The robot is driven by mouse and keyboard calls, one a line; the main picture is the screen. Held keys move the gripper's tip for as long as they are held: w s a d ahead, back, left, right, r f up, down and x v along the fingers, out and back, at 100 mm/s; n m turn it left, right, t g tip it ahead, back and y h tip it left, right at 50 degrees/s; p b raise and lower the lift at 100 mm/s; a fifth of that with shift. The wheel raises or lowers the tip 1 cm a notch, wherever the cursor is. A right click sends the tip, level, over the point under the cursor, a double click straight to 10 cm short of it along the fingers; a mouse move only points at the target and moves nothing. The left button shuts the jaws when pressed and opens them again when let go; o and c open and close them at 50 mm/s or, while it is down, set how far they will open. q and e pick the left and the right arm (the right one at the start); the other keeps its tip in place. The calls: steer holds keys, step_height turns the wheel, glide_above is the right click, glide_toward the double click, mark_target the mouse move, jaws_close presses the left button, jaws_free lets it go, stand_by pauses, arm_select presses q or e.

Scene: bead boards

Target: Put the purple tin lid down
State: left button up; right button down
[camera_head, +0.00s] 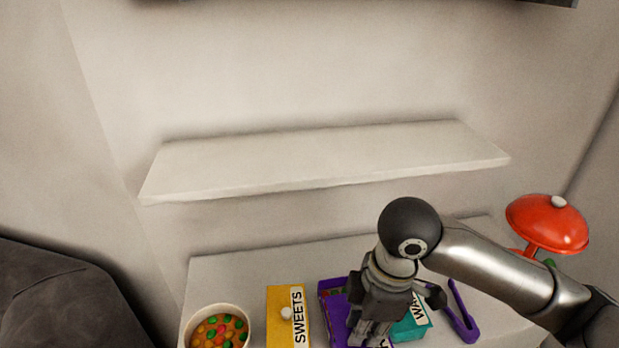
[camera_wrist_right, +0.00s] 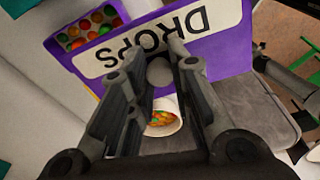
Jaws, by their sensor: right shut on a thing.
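My right gripper (camera_wrist_right: 165,75) is shut on the pale knob of the purple tin lid (camera_wrist_right: 225,52), with a finger on each side of it. The lid has a white label reading DROPS, upside down in the right wrist view. The open purple tin (camera_wrist_right: 62,42), with coloured sweets in it, shows beside the lid. In the head view my right gripper (camera_head: 368,330) is over the purple tin (camera_head: 325,298) and hides most of the lid. I cannot tell whether the lid touches anything below. My left gripper is not in view.
A yellow SWEETS tin (camera_head: 279,325) stands left of the purple tin, and a bowl of coloured sweets (camera_head: 218,327) further left. A teal tin (camera_head: 410,331) and a purple V-shaped thing (camera_head: 462,318) are on the right. A red lamp (camera_head: 547,225) stands far right. The upper shelf (camera_head: 320,160) is empty.

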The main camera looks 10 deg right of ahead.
steer(key=m, duration=0.1)
steer(key=d+f+m, duration=0.1)
steer(key=m, duration=0.1)
steer(key=shift+b, duration=0.3)
steer(key=m, duration=0.2)
steer(key=d+m, duration=0.1)
steer(key=f+m, duration=0.1)
steer(key=m, duration=0.1)
steer(key=shift+d+m+t+h+b, duration=0.3)
steer(key=shift+d+h+b, duration=0.05)
steer(key=shift+h, duration=0.05)
steer(key=m, duration=0.1)
steer(key=d+m, duration=0.1)
steer(key=m, duration=0.2)
steer(key=shift+d+f+m+b, duration=0.15)
steer(key=shift+f+m+b, duration=0.15)
steer(key=shift+f, duration=0.1)
steer(key=m, duration=0.3)
steer(key=shift+d+f+t+h, duration=0.25)
steer(key=shift+d+t+h, duration=0.05)
steer(key=shift+d, duration=0.1)
